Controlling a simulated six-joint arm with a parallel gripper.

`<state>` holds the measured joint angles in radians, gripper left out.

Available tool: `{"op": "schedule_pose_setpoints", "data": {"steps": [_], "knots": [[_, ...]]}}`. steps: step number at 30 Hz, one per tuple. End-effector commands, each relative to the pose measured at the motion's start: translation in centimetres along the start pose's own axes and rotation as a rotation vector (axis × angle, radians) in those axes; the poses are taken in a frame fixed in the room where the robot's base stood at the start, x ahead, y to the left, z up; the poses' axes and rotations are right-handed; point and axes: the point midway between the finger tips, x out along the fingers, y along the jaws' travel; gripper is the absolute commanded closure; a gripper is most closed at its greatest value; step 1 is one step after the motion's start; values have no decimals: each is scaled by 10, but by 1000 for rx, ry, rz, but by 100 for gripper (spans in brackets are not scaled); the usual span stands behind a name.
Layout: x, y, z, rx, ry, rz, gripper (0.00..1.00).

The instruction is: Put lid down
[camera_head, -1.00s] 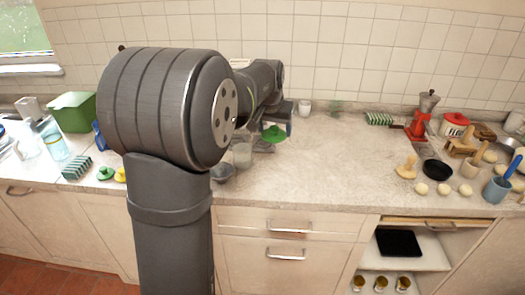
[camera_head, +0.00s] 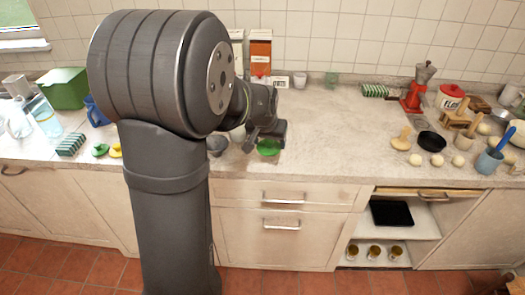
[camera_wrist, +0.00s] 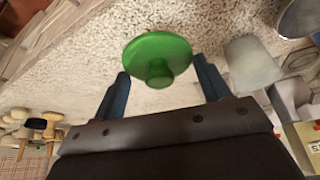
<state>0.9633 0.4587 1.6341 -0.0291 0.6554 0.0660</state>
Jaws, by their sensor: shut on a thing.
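The green lid (camera_head: 268,148) is a round disc with a small knob, over the worktop a little back from its front edge. In the wrist view the lid (camera_wrist: 150,47) lies between my two blue fingertips, with the knob facing the camera. My gripper (camera_wrist: 162,68) is shut on the lid. In the head view my gripper (camera_head: 262,136) is low over the worktop, partly hiding the lid's far side. I cannot tell whether the lid touches the worktop.
A grey cup (camera_head: 217,145) stands close left of the lid; a pale cup (camera_wrist: 252,65) shows beside my gripper. Cartons (camera_head: 260,52) stand behind.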

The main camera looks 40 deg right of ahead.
Motion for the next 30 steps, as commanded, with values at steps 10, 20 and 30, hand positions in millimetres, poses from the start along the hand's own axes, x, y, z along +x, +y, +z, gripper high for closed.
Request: {"op": "schedule_pose_setpoints", "data": {"steps": [10, 20, 30], "knots": [[25, -24, -1, 1, -1, 1, 52], [56, -24, 11, 1, 0, 0, 52], [58, -23, 12, 1, 0, 0, 21]]}}
